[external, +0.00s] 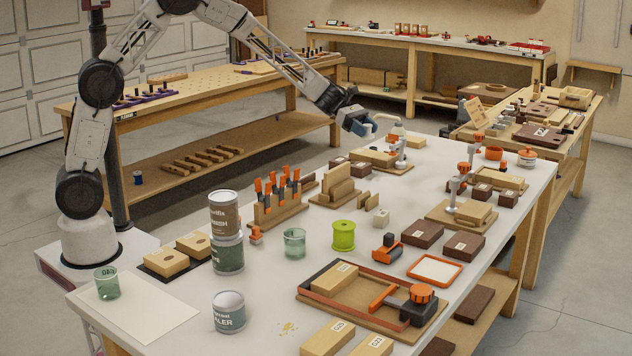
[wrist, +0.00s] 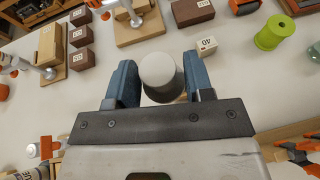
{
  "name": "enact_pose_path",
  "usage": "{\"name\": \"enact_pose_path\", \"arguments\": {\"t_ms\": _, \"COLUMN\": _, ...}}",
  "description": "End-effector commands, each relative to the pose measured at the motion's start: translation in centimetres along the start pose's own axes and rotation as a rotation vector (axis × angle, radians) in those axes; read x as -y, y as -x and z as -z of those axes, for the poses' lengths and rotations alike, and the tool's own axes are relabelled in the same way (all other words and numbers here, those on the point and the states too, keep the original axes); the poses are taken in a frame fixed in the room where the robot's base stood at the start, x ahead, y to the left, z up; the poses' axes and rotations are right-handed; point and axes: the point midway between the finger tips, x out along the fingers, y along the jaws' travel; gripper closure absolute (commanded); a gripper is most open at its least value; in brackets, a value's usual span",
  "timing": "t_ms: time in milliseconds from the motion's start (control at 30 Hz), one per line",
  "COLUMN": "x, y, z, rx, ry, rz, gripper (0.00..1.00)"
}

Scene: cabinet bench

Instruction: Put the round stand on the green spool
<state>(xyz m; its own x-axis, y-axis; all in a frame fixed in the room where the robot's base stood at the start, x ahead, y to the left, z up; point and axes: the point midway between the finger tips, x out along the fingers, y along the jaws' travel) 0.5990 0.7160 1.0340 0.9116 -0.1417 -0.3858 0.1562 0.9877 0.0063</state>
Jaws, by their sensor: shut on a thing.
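The green spool (external: 343,236) stands upright on the white bench top, between a glass jar and an orange-and-black tool. It also shows at the upper right of the wrist view (wrist: 274,33). My gripper (wrist: 158,85) is shut on a pale grey round piece, which I take to be the round stand (wrist: 160,72); its round end shows between the blue fingers. In the external view my gripper (external: 359,122) is raised over the far part of the bench, well apart from the spool. I cannot make out the held piece clearly there.
A small pale block (external: 381,217) stands behind the spool and a glass jar (external: 294,242) to its left. Wooden holders with orange-handled tools (external: 275,200) stand behind the jar. Clamp stands (external: 462,190) rise at the right. A framed tray (external: 372,298) lies in front.

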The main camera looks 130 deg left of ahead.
Motion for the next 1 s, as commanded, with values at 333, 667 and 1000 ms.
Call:
{"name": "enact_pose_path", "arguments": {"t_ms": 333, "x": 10.2, "y": -7.1, "z": -3.0, "rx": 0.000, "ry": -0.069, "rz": 0.165, "gripper": 0.74}}
{"name": "enact_pose_path", "arguments": {"t_ms": 667, "x": 20.1, "y": -12.1, "z": -5.2, "rx": 0.003, "ry": -0.132, "rz": 0.316, "gripper": 0.74}}
{"name": "enact_pose_path", "arguments": {"t_ms": 1000, "x": 27.1, "y": -14.6, "z": -6.2, "rx": 0.006, "ry": -0.175, "rz": 0.420, "gripper": 0.74}}
